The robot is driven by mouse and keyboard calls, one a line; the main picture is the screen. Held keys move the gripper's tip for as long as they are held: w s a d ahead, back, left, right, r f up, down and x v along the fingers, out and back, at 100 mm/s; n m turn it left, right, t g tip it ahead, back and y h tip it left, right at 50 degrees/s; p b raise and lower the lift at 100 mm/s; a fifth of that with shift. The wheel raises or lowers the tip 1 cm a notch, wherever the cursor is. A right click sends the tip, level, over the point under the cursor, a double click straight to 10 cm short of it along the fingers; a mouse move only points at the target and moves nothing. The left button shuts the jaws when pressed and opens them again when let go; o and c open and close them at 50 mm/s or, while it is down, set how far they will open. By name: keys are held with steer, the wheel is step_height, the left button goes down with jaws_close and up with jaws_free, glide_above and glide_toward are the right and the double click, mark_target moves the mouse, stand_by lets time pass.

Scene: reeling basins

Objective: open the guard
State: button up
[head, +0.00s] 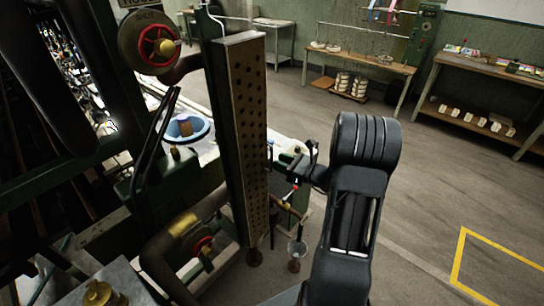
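The guard (246,130) is a tall, narrow brown metal panel with rows of round holes. It stands upright, a little tilted in the picture, at the front of the green reeling machine. A small dark handle shows faintly at its right edge. My gripper (291,178) is just right of the guard's right edge, around mid-height, and partly behind my black arm. It is small and dark here, so I cannot tell whether its fingers are apart, shut, or touching the guard or its handle.
A red valve wheel (151,45) sits upper left of the guard, and a second one (203,246) sits low. A blue basin (186,130) is behind the guard. Wooden benches (360,62) stand at the back. Open floor (440,190) lies to the right, with yellow marking.

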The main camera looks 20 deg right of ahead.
mark_target(271, 170)
steer(key=shift+p+x, duration=0.3)
steer(key=shift+x, duration=1.65)
steer(key=shift+c, duration=0.3)
jaws_close()
